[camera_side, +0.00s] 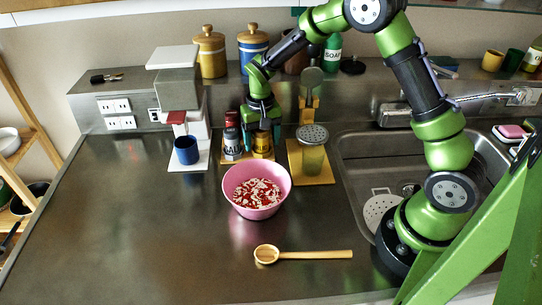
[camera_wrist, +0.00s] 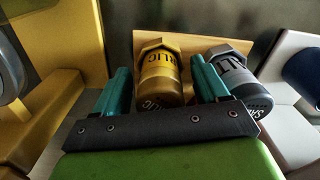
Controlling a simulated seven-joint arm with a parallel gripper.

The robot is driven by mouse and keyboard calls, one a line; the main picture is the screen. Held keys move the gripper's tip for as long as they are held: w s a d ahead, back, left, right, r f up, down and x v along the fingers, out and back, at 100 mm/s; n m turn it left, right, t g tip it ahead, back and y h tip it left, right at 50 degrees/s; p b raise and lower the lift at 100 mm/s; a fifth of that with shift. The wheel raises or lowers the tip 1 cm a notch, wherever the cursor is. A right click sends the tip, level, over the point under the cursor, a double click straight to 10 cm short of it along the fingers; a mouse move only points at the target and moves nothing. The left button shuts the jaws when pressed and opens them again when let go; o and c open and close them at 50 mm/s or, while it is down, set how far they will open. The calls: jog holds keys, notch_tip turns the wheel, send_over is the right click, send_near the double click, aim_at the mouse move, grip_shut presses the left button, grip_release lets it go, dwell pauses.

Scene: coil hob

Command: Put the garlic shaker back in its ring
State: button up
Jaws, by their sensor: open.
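The garlic shaker (camera_wrist: 161,78) has a yellow body, a gold hexagonal cap and dark lettering. In the wrist view it stands between the two teal fingers of my gripper (camera_wrist: 162,82), which are apart with one on each side of it. In the side view the garlic shaker (camera_side: 262,143) is under my gripper (camera_side: 261,122), on a yellow rack (camera_side: 228,161) beside the salt shaker (camera_side: 232,146). The salt shaker (camera_wrist: 235,72) is grey with a dark cap, close to the right finger. The ring is hidden, and I cannot tell whether the garlic shaker sits in it.
A pink bowl (camera_side: 257,199) stands just in front of the rack. A blue mug (camera_side: 187,150) under a coffee machine (camera_side: 180,85) is to the left. A grater-topped jar (camera_side: 313,150) on a yellow board is to the right. A wooden spoon (camera_side: 300,254) lies in front; the left counter is clear.

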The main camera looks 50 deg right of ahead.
notch_tip(320, 180, up, 8)
jog(key=shift+f, duration=0.2)
dwell(0.3)
jog(key=shift+s+f, duration=0.1)
jog(key=shift+f, duration=0.15)
jog(key=s+a+r+n+t+y, duration=0.1)
jog(key=s+a+r+t, duration=0.1)
jog(key=s+r, duration=0.5)
jog(key=s+a+r+n+t+y, duration=0.1)
jog(key=s+r+t, duration=0.4)
jog(key=s, duration=0.9)
notch_tip(320, 180, up, 3)
jog(key=shift+s+a+f, duration=0.15)
jog(key=shift+a, duration=0.45)
